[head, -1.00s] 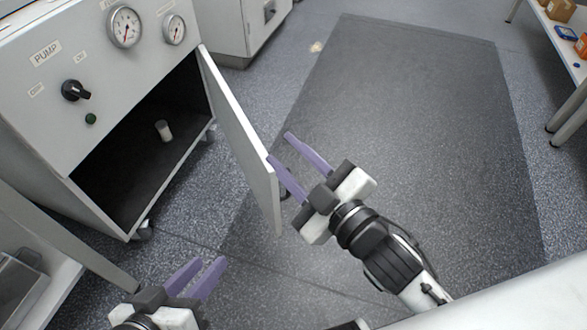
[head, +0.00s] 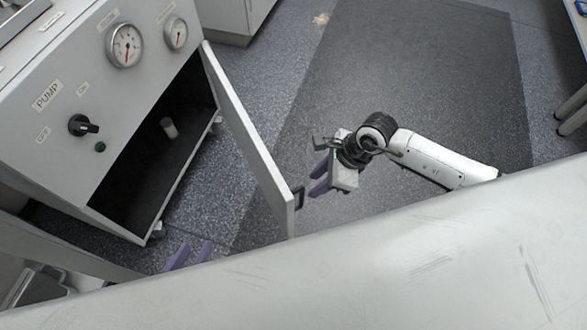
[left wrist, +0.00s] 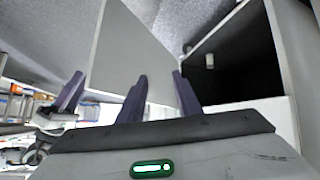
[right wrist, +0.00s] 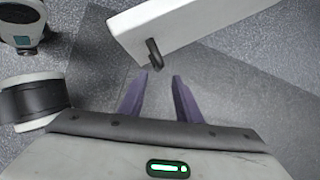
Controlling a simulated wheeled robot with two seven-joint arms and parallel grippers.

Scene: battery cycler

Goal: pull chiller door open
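The chiller door (head: 247,140) is a light grey panel, swung well open from the cabinet with the pump dial. Its dark handle (head: 299,196) is on the outer face near the free edge; the right wrist view shows this handle (right wrist: 154,54) just beyond the fingertips. My right gripper (head: 314,182) is open beside the outer face, its purple fingers pointing at the handle, with none of it gripped. My left gripper (head: 188,256) is low on the inner side of the door, partly hidden by a pale surface. In the left wrist view, its fingers (left wrist: 161,82) are apart and empty.
The open cabinet (head: 140,180) has a dark interior with a small pale cylinder (head: 169,127) inside. A large pale surface (head: 330,275) covers the lower part of the head view. Table legs (head: 572,115) stand at the right.

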